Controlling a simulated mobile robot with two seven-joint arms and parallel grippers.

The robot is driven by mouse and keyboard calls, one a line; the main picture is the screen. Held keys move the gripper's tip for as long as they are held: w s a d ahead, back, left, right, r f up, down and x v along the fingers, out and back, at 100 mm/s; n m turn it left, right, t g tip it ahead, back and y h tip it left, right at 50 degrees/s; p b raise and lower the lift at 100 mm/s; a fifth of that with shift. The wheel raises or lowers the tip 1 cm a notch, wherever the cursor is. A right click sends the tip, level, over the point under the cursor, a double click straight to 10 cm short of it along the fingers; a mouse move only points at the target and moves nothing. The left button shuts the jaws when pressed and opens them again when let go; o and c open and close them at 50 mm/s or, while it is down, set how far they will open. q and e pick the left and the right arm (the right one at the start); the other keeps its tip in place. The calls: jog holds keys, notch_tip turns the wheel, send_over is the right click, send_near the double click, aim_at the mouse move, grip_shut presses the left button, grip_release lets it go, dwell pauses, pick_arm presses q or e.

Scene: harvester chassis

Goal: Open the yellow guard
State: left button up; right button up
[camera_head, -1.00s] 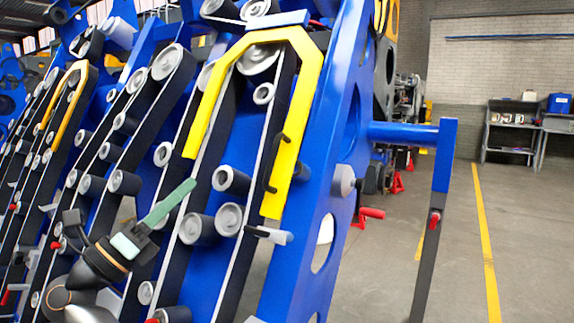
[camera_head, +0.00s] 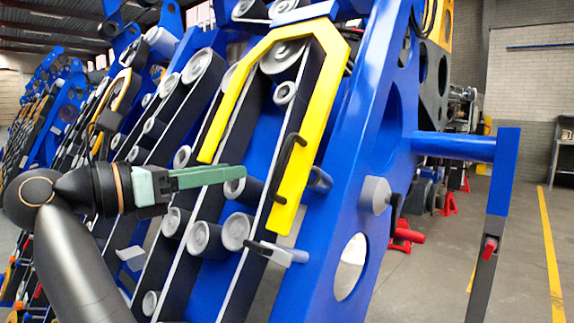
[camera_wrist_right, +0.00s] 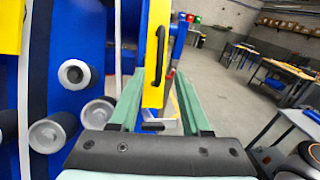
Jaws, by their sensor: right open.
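The yellow guard (camera_head: 318,110) is a bent frame over the belts and rollers of the blue machine. A black handle (camera_head: 286,165) is on its long right leg. My right gripper (camera_head: 240,175) has green fingers, level and pointing right toward the handle, apart from it with a gap. In the right wrist view, the gripper (camera_wrist_right: 158,100) is open, and the guard's yellow leg (camera_wrist_right: 155,75) with its dark handle (camera_wrist_right: 160,58) shows ahead between the fingers. My left gripper is not in view.
The blue side plate (camera_head: 365,120) stands right of the guard, with a blue arm and post (camera_head: 500,170) sticking out. Rollers (camera_head: 205,238) and a grey latch-like piece (camera_head: 277,253) lie below the guard. Open floor is at the right.

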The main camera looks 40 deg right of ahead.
aim_at(282, 171)
jog(key=d, duration=0.7)
jog(key=s+d, duration=0.1)
jog(key=d, duration=0.3)
jog(key=shift+d, duration=0.2)
grip_shut()
dwell(1.0)
